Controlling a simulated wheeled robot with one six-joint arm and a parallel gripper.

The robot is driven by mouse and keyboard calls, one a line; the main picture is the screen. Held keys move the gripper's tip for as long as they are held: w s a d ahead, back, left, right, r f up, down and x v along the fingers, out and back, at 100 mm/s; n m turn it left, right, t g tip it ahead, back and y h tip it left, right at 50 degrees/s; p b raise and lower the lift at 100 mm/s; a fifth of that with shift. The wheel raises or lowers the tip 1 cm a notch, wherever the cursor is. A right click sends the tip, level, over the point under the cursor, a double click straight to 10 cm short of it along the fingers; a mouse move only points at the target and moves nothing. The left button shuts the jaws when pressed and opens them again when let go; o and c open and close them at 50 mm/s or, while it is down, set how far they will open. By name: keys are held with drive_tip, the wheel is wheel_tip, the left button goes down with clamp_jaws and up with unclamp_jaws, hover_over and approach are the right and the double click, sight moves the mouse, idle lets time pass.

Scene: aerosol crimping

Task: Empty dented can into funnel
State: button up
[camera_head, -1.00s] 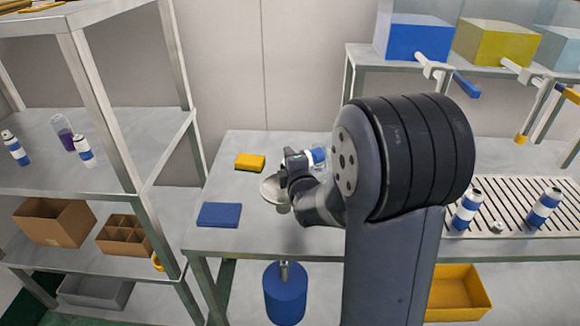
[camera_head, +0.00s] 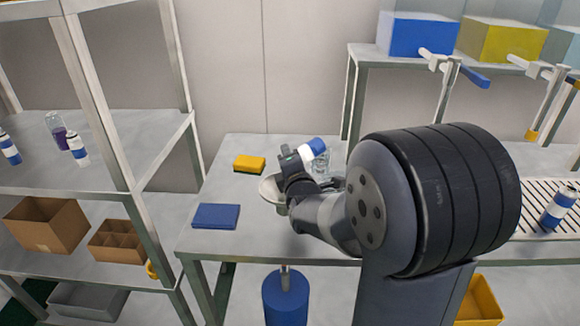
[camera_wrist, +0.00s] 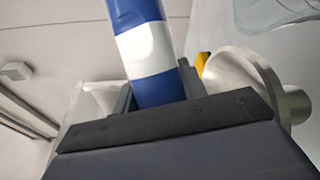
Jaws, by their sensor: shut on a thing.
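My gripper (camera_head: 294,162) is over the middle of the table, shut on a blue and white can. The can's blue end (camera_head: 317,145) sticks out to the upper right in the head view, tilted. In the wrist view the blue and white banded can (camera_wrist: 150,52) stands between the jaws. The pale funnel (camera_head: 269,189) is just left of and partly behind my gripper; its wide cone (camera_wrist: 240,75) is close to the right of the jaws in the wrist view. No dent can be made out on the can.
A yellow sponge (camera_head: 249,164) and a blue pad (camera_head: 215,216) lie on the table left of the funnel. A clear glass vessel (camera_head: 321,166) stands close right of my gripper. A blue drum (camera_head: 285,296) is below the table edge.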

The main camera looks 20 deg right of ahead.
drive_tip(key=shift+s+a+r+n+t+b, duration=0.1)
drive_tip(key=shift+n+t+b, duration=0.15)
drive_tip(key=shift+n+b, duration=0.4)
drive_tip(key=shift+a+r+n+t+b, duration=0.15)
drive_tip(key=shift+n+b, duration=0.25)
drive_tip(key=shift+b, duration=0.45)
drive_tip(key=shift+s+a+r+n+t+b, duration=0.1)
drive_tip(key=shift+n+t+b, duration=0.2)
drive_tip(key=shift+n+b, duration=0.35)
drive_tip(key=n+b, duration=0.1)
drive_tip(key=b, duration=0.1)
drive_tip(key=n+t+b, duration=0.1)
drive_tip(key=b, duration=0.1)
drive_tip(key=shift+a+r+n, duration=0.15)
drive_tip(key=shift+a+n, duration=0.15)
drive_tip(key=shift+s+a+n+t+b, duration=0.1)
drive_tip(key=shift+n+t+b, duration=0.2)
drive_tip(key=shift+b, duration=0.15)
drive_tip(key=shift+r+n, duration=0.25)
drive_tip(key=shift+n, duration=0.05)
idle(1.1)
drive_tip(key=shift+r+m+p, duration=0.3)
drive_tip(key=shift+m, duration=0.2)
drive_tip(key=shift+d+r+m+g+p, duration=0.15)
drive_tip(key=shift+d+m+g+p, duration=0.15)
drive_tip(key=shift+m+g+p, duration=0.5)
drive_tip(key=shift+d+f+m, duration=0.1)
drive_tip(key=shift+f+m, duration=0.1)
drive_tip(key=shift+m, duration=0.3)
